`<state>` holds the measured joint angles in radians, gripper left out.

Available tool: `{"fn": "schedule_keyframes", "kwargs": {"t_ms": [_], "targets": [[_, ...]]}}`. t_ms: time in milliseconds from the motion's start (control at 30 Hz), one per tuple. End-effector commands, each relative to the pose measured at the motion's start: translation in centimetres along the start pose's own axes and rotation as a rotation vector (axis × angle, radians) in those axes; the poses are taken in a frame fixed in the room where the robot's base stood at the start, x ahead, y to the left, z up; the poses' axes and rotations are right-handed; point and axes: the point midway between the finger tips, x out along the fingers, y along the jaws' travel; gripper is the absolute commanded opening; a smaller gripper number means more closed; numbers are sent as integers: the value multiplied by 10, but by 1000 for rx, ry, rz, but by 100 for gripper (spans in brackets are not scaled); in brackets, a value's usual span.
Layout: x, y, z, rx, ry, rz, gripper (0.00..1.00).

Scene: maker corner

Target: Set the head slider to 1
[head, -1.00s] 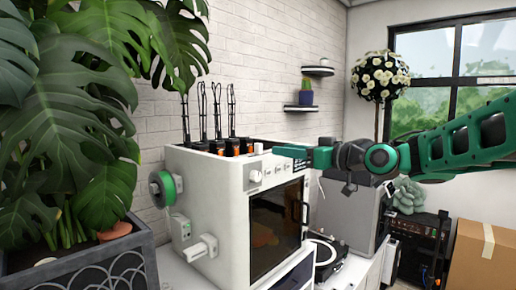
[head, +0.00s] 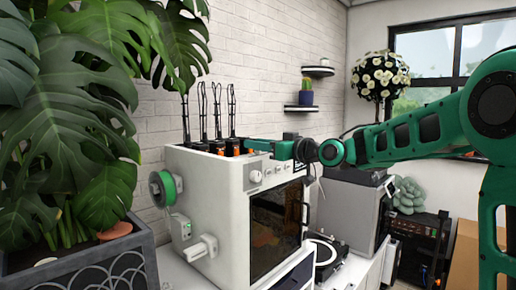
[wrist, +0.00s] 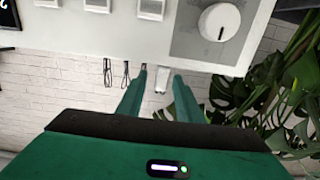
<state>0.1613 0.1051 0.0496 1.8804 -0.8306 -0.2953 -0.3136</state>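The white printer-like machine (head: 215,185) stands on a white counter, with several black-and-orange heads and cables along its top. In the wrist view, which looks inverted, a small white tab (wrist: 161,80) shows at the machine's edge, between or just beyond my fingertips; it may be the slider. Its setting cannot be read. My gripper (head: 250,145) reaches in from the right at the machine's top front edge, beside the heads. In the wrist view my gripper (wrist: 160,75) is open, its two fingers apart. Whether either finger touches the tab cannot be told.
A round knob (wrist: 219,21) and white buttons (wrist: 97,5) sit on the front panel close to my fingers. Large leaves (head: 75,100) hang left of the machine. A green spool (head: 166,189) is on its side. A grey machine (head: 350,212) stands to the right.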

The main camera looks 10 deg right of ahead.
Motion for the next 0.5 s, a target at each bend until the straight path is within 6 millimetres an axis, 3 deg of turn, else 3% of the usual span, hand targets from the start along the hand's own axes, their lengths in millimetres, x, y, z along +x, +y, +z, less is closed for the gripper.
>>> {"fn": "schedule_keyframes", "kwargs": {"t_ms": [200,333,500], "targets": [[0,0,0,0,0,0,33],[0,0,0,0,0,0,2],[0,0,0,0,0,0,0]]}}
